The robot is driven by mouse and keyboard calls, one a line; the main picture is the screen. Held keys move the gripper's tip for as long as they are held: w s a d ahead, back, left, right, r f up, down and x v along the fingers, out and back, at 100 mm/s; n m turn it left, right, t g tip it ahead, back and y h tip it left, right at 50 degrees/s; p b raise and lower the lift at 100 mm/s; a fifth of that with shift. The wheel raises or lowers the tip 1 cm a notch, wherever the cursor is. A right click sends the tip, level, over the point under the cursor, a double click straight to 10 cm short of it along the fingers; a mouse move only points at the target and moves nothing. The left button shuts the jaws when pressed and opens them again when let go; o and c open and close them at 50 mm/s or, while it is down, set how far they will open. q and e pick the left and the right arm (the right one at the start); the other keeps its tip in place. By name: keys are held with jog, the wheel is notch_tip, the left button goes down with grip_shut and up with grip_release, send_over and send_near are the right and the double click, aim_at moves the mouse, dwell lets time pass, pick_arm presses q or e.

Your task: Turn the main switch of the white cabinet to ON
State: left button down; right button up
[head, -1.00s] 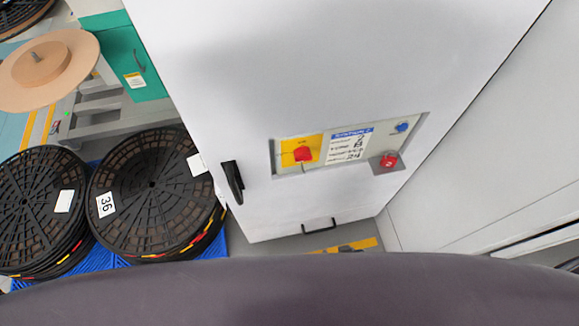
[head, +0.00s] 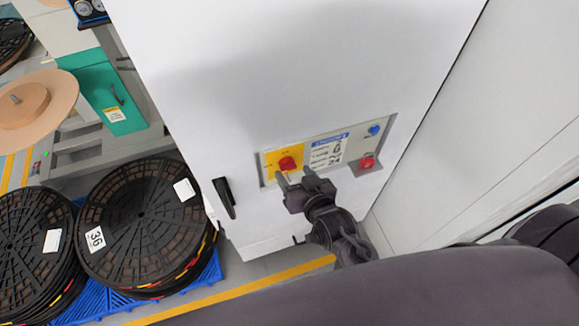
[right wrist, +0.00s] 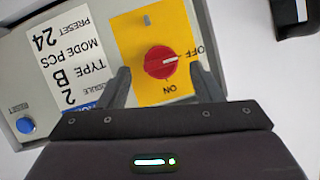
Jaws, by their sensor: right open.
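The white cabinet (head: 290,75) stands in front of me with a recessed control panel. Its main switch is a red knob (head: 287,163) on a yellow plate (head: 270,171). In the right wrist view the red knob (right wrist: 157,63) has a white mark pointing at OFF, and ON is printed on another side of the plate. My right gripper (head: 295,177) is open just in front of the switch. In the right wrist view its fingers (right wrist: 160,75) are on either side of the knob, apart from it as far as I can tell. My left gripper is not in view.
On the same panel are a red button (head: 367,162), a blue reset button (head: 375,129) and a white label (head: 326,152). A black door handle (head: 225,197) is left of the panel. Stacked black reels (head: 140,220) stand on a blue pallet (head: 90,302) at left.

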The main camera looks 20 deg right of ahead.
aim_at(288, 165)
jog(key=shift+x, duration=1.05)
jog(key=shift+w+a+f, duration=0.1)
jog(key=shift+w+f, duration=0.05)
jog(key=shift+w, duration=0.25)
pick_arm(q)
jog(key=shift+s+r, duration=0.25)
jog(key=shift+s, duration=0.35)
pick_arm(e)
jog(key=shift+c, duration=0.3)
jog(key=c, duration=0.9)
jog(key=shift+o, duration=0.2)
